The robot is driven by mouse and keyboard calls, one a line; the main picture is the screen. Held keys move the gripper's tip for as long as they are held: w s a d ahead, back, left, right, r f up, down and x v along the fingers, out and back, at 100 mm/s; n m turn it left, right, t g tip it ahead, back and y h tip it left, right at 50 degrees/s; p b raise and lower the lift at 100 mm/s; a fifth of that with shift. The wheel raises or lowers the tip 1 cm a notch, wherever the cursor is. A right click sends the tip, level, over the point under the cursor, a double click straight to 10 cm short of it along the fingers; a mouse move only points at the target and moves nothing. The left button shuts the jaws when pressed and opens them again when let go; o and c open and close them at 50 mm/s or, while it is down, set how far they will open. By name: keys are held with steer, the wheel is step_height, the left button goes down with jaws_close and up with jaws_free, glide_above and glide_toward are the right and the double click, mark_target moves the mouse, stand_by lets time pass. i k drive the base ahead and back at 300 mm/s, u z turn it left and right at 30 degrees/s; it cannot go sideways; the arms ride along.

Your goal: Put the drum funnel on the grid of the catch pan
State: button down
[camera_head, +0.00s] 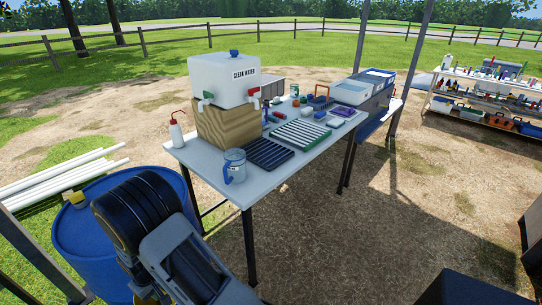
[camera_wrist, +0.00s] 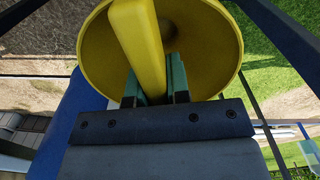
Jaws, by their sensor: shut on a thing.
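The yellow drum funnel (camera_wrist: 212,42) fills the upper middle of the wrist view, its round bowl facing the camera. My gripper (camera_wrist: 154,78) is shut on the funnel's flat yellow bar, with a green-padded finger on each side of it. In the head view my arm hides the gripper and most or all of the funnel. A dark ribbed tray (camera_head: 269,153), which looks like the catch pan with its grid, lies on the table's near half, well apart from my arm.
The table (camera_head: 215,163) also bears a blue-white jug (camera_head: 234,166), a wash bottle (camera_head: 177,130), a clean-water tank (camera_head: 222,80) on a wooden block and a pale slatted rack (camera_head: 300,134). A blue drum (camera_head: 100,245) with a yellow fitting stands at left. Open dirt lies right.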

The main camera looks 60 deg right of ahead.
mark_target(276, 151)
steer(key=u, duration=1.95)
steer(key=k, duration=1.55)
steer(key=z, duration=1.7)
